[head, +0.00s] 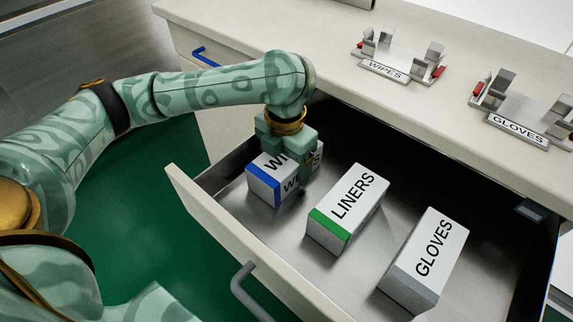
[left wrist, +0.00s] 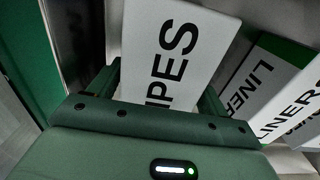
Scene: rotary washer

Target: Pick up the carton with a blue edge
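The carton with a blue edge (head: 264,187) is white, lettered WIPES, and lies in the open drawer at its left end. It also shows in the left wrist view (left wrist: 175,45). My left gripper (head: 290,165) reaches down over it from above and hides part of its top and lettering. In the left wrist view its two fingers (left wrist: 162,88) lie on either side of the carton, with no clear gap to it, so it looks shut on it. I cannot see a gap under the carton. My right gripper is not in view.
A green-edged LINERS carton (head: 348,207) lies just right, and a grey-edged GLOVES carton (head: 425,258) further right. The drawer front (head: 215,225) has a grey handle (head: 243,288). The worktop above bears a WIPES holder (head: 395,60) and a GLOVES holder (head: 520,110).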

